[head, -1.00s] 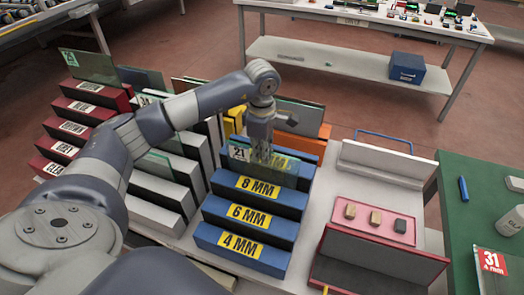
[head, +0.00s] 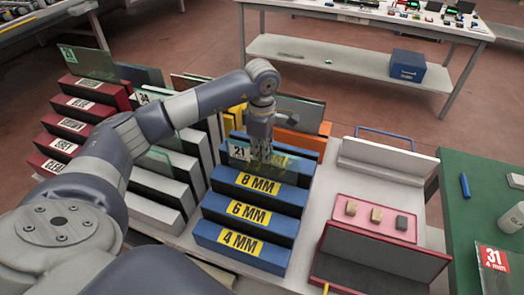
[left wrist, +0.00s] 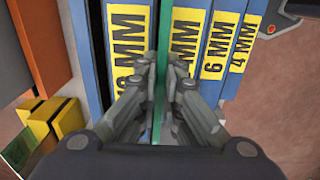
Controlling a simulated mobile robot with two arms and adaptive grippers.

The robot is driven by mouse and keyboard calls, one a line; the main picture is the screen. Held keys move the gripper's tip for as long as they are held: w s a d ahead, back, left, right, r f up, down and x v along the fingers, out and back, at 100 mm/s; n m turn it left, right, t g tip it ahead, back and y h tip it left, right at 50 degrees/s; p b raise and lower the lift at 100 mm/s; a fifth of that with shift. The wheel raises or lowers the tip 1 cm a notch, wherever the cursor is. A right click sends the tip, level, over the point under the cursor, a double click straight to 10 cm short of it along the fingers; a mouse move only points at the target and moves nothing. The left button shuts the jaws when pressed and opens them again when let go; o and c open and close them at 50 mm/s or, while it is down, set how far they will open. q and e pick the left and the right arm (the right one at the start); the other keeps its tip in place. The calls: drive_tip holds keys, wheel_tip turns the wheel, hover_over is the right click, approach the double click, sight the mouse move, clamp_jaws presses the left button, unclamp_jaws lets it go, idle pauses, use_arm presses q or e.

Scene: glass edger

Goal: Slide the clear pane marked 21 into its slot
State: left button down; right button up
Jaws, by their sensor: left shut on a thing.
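The clear pane marked 21 (head: 291,164) is greenish and see-through, with a white 21 label (head: 239,151) at its upper left. My left gripper (head: 260,158) is shut on its upper part from above. The pane stands upright over the blue stepped rack (head: 270,202), just behind the 8 MM step. In the left wrist view the pane (left wrist: 162,50) is a thin green edge between my left fingers (left wrist: 162,68), lined up between the 10 MM label (left wrist: 129,50) and the 8 MM label (left wrist: 186,45). Its lower edge is hidden, so its depth is unclear. My right gripper is out of view.
Red (head: 75,128) and white (head: 155,208) stepped racks stand to the left. An orange block (head: 302,146) is behind the blue rack. A pink tray (head: 374,219) with small blocks lies to the right, before a green table (head: 480,200).

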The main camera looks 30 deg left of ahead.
use_arm(q)
drive_tip(key=shift+f, duration=0.2)
drive_tip(key=c, duration=1.7)
unclamp_jaws()
drive_tip(key=shift+f, duration=0.1)
wheel_tip(320, 180, up, 12)
drive_tip(key=shift+s+d+r, duration=0.1)
